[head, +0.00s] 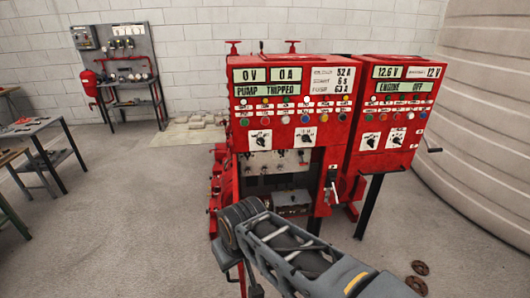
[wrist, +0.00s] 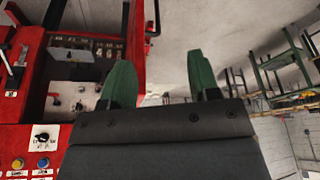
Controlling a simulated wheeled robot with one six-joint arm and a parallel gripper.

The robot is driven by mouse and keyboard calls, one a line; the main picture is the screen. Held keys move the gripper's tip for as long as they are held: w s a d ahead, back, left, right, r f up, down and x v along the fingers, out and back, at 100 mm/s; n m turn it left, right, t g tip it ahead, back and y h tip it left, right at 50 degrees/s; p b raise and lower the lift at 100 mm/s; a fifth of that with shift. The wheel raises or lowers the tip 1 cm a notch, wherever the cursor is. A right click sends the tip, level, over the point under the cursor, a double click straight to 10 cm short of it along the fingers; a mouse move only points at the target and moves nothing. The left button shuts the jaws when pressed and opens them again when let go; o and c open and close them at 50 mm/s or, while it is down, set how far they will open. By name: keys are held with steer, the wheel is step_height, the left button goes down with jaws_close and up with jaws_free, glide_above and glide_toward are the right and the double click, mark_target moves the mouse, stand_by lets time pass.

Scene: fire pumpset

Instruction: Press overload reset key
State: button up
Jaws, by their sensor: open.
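The red pump control cabinet (head: 236,120) stands ahead, its display (head: 265,89) reading "PUMP TRIPPED". Below its buttons and knobs is an open compartment with a pale panel (head: 262,163) and a dark box (head: 290,198). I cannot tell which small part is the overload reset key. In the wrist view, the compartment's pale panel (wrist: 70,70) lies left of my gripper (wrist: 160,72), and the picture appears upside down. My gripper's two green fingers are wide apart with nothing between them. They are clear of the panel. My gripper's fingers are not discernible in the head view.
A second red cabinet (head: 401,103) on the right reads "ENGINE OFF". A lever (head: 332,178) sticks out below the pump cabinet. Tables (head: 40,135) stand at left, and a tool board (head: 118,50) at the back wall. Brown round pieces (head: 418,268) lie on the floor at right.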

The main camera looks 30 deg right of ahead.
jaws_close()
stand_by(0.3)
stand_by(1.1)
